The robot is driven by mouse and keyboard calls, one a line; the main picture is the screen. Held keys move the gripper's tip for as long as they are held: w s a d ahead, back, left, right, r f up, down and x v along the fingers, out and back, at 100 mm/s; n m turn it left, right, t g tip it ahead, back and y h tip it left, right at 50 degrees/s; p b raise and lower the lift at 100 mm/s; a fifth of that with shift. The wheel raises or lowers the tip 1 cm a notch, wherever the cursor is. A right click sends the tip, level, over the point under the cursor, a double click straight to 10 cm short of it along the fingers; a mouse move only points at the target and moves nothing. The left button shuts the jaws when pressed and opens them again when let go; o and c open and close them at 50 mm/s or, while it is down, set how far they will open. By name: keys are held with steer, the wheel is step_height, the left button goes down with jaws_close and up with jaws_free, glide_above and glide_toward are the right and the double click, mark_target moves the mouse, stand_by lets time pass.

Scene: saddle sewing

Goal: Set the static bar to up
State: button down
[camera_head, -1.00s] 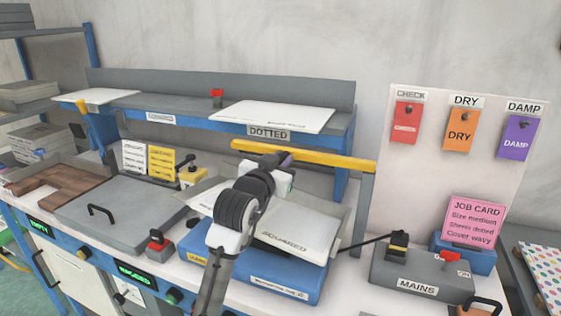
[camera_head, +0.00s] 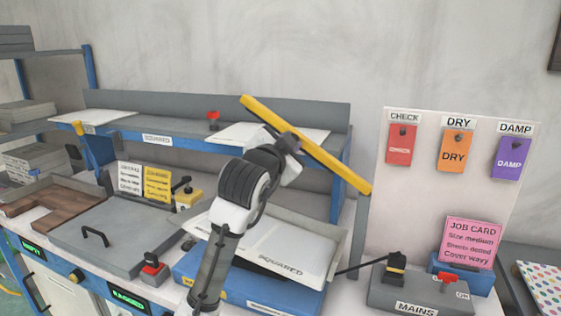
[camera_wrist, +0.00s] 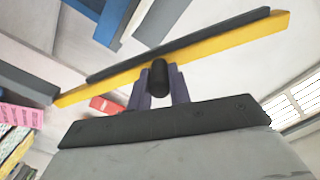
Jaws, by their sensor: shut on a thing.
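The static bar (camera_head: 325,158) is a long yellow bar. In the head view it is tilted, with its left end high above the shelf and its right end low at a grey post (camera_head: 357,230). My gripper (camera_head: 290,143) is at the bar's middle and is shut on it, or on a handle at it. In the wrist view the bar (camera_wrist: 215,45) crosses the picture, yellow with a dark strip along it. A black knob-like handle (camera_wrist: 160,77) sits between my gripper's fingers (camera_wrist: 160,95).
Below my arm, a sheet labelled SQUARED (camera_head: 290,250) lies on a blue unit (camera_head: 225,283). The blue shelf (camera_head: 180,144) behind holds white sheets. A grey MAINS box (camera_head: 420,292), a job card (camera_head: 473,240) and a tag board (camera_head: 425,200) stand to the right.

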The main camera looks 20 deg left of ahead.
steer(key=d+r+m, duration=0.4)
steer(key=d+m, duration=0.1)
steer(key=d, duration=0.2)
steer(key=d+r+m, duration=0.5)
steer(key=d, duration=0.3)
steer(key=shift+s+d+r+m+p, duration=0.25)
steer(key=shift+d+r+m+p, duration=0.05)
steer(key=shift+m+p, duration=0.1)
steer(key=c, duration=1.3)
jaws_free()
steer(key=shift+d, duration=0.15)
steer(key=shift+s+f, duration=0.1)
